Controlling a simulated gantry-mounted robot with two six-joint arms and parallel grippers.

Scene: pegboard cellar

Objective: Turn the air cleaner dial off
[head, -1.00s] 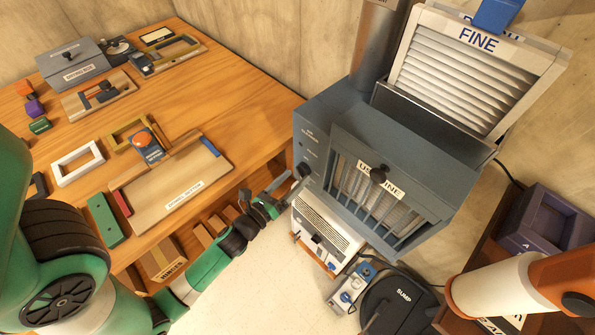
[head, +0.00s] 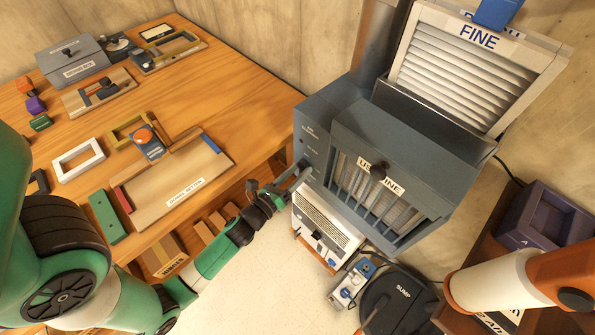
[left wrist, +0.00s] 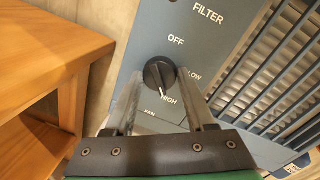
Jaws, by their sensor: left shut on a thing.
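The air cleaner (head: 350,115) is a blue-grey box with a front grille, standing right of the bench. Its round black dial (left wrist: 159,73) is on the panel marked OFF, LOW, HIGH and FAN. The dial's white pointer line faces down toward HIGH. My left gripper (left wrist: 158,80) is shut on the dial, with one grey finger on each side. In the head view my left gripper (head: 302,170) reaches the cleaner's left panel and mostly covers the dial. My right arm shows at the lower right, but its gripper is out of view.
The wooden bench (head: 245,95) with trays and tools fills the left. A white louvred unit (head: 325,228) sits below the cleaner. A power strip (head: 352,282) and the black sump lid (head: 395,300) are on the floor. A filter marked FINE (head: 455,75) stands behind.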

